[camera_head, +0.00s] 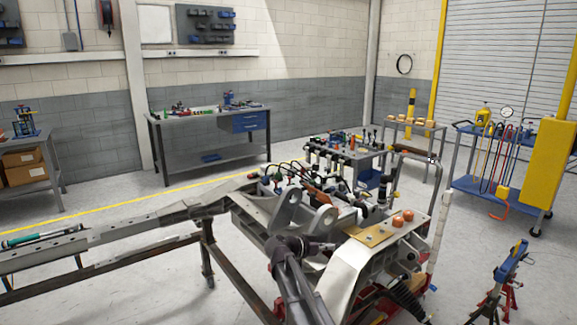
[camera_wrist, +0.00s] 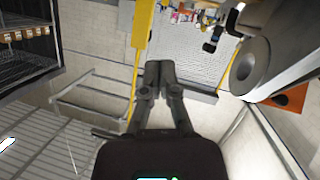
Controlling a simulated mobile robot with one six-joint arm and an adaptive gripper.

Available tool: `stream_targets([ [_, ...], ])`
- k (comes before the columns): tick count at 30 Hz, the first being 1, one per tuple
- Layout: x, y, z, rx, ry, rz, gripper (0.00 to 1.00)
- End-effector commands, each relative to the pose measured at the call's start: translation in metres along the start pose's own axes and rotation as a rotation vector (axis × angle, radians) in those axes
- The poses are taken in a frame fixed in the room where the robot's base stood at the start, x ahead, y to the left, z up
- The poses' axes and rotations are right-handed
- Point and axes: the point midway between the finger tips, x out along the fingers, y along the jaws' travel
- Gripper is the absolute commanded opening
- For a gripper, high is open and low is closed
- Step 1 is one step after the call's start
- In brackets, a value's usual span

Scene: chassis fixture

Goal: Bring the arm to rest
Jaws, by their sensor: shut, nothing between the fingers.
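My gripper (camera_wrist: 160,78) shows in the wrist view, pointing up the picture. Its two dark fingers are together and nothing is held between them. In the head view I cannot clearly make out the gripper against the dark parts of the chassis. The chassis (camera_head: 353,278) is a large grey metal frame in the foreground of the head view. A long grey rail (camera_head: 85,239) runs from it to the left edge. In the wrist view a thick grey metal piece with a round hole (camera_wrist: 249,68) is at the upper right, apart from the fingers.
A grey workbench (camera_head: 205,115) stands by the back wall. A tool cart (camera_head: 350,155) stands behind the chassis. A blue cart (camera_head: 480,185) and a yellow post (camera_head: 553,165) are at the right. A blue-and-red stand (camera_head: 508,275) is at the lower right. Open floor (camera_head: 120,195) lies behind the rail.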

Motion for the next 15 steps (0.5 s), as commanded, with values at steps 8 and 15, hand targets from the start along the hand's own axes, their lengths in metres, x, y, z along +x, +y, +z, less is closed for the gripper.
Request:
stream_targets([
  [8,0.023,0.082,0.053,-0.255,-0.349,-0.06,0.0],
  [15,0.017,0.139,0.096,-0.453,-0.624,-0.219,0.0],
])
